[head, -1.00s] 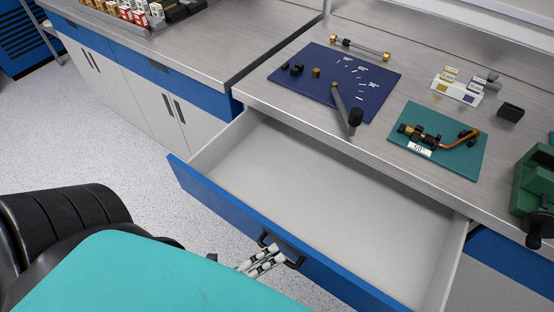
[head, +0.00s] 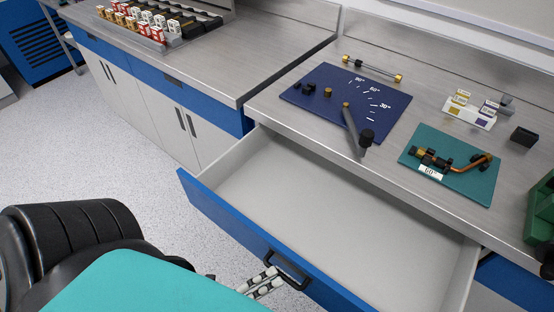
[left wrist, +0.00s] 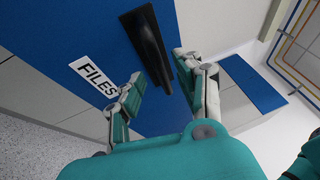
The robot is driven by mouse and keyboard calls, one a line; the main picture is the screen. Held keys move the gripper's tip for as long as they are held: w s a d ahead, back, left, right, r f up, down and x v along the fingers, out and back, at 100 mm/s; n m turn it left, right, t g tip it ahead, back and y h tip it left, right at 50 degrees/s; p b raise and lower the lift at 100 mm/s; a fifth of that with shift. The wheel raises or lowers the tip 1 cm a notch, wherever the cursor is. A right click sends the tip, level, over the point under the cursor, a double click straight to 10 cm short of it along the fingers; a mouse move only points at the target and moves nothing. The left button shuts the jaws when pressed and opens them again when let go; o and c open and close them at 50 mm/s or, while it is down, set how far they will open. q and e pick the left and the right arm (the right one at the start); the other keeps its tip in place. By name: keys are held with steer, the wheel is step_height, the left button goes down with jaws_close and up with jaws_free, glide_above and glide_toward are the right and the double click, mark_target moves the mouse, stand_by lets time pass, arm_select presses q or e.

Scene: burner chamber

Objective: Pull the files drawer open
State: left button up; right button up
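The files drawer (head: 235,215) has a blue front and a pale, empty inside. In the head view it stands far out from under the bench. Its dark handle (head: 290,270) is on the front; the left wrist view shows the handle (left wrist: 148,45) beside a white FILES label (left wrist: 94,77). My left gripper (head: 275,282) is at the handle. In the left wrist view its fingers (left wrist: 160,80) are apart, with the handle's near end between the fingertips and a gap on the left side. My right gripper is not in view.
The bench above holds a navy board (head: 330,82) with angle marks, a teal mat (head: 485,185) with a bent copper piece, and small labelled blocks (head: 470,112). Another bench (head: 215,75) stands at left. Speckled floor (head: 110,170) lies clear before the cabinets.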

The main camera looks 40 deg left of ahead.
arm_select(q)
steer(key=v, duration=1)
steer(key=shift+f, duration=0.15)
